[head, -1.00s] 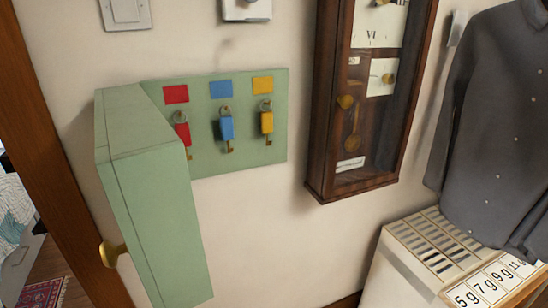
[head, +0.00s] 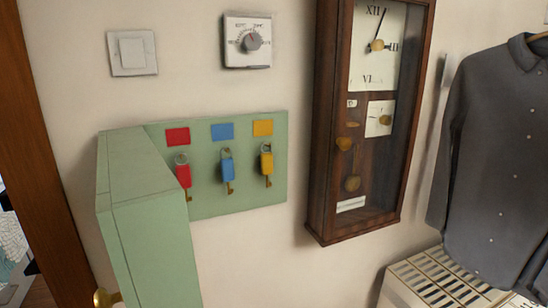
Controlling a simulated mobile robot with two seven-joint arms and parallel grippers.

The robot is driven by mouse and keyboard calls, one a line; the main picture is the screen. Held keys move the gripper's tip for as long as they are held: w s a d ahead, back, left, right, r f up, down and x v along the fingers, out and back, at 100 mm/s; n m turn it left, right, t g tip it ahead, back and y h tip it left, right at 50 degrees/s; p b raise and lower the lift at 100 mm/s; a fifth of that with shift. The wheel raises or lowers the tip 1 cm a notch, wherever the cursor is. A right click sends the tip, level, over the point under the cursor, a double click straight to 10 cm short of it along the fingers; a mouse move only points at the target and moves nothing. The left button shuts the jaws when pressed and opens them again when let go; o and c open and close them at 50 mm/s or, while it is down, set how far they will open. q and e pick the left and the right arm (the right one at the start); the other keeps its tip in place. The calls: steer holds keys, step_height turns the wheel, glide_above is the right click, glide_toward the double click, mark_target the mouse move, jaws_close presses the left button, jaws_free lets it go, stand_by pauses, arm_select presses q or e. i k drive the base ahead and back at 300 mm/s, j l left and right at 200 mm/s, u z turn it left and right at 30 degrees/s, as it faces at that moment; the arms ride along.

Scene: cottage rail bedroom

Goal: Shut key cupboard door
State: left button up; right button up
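The key cupboard is pale green and fixed to the wall. Its back panel (head: 240,195) shows three hanging keys with red (head: 183,174), blue (head: 227,168) and yellow (head: 266,162) tags, under matching colour labels. The cupboard door (head: 150,235) stands open, hinged at the left and swung out towards me. Its brass knob (head: 104,298) shows at the bottom edge of the picture, partly cut off. The door's lower end is out of view. Neither of my grippers is in view.
A wooden pendulum clock (head: 370,120) hangs right of the cupboard. A light switch (head: 131,53) and a dial thermostat (head: 247,42) are above it. A grey shirt (head: 500,150) hangs at the right over a slatted pale unit (head: 430,285). A brown door frame (head: 40,150) stands left.

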mark_target(142, 211)
steer(key=i+j+u, duration=0.1)
steer(key=j+u, duration=0.25)
steer(key=i+j+u, duration=0.1)
steer(key=u, duration=0.3)
steer(key=i+j+z, duration=0.1)
steer(key=j+z, duration=0.35)
steer(key=j, duration=0.5)
steer(key=k+j+z, duration=0.1)
steer(key=j+z, duration=0.3)
steer(key=j, duration=0.5)
steer(key=k+j+z, duration=0.4)
steer(key=j+z, duration=0.15)
steer(key=j, duration=0.2)
steer(key=k+z, duration=0.45)
steer(key=k+j, duration=0.05)
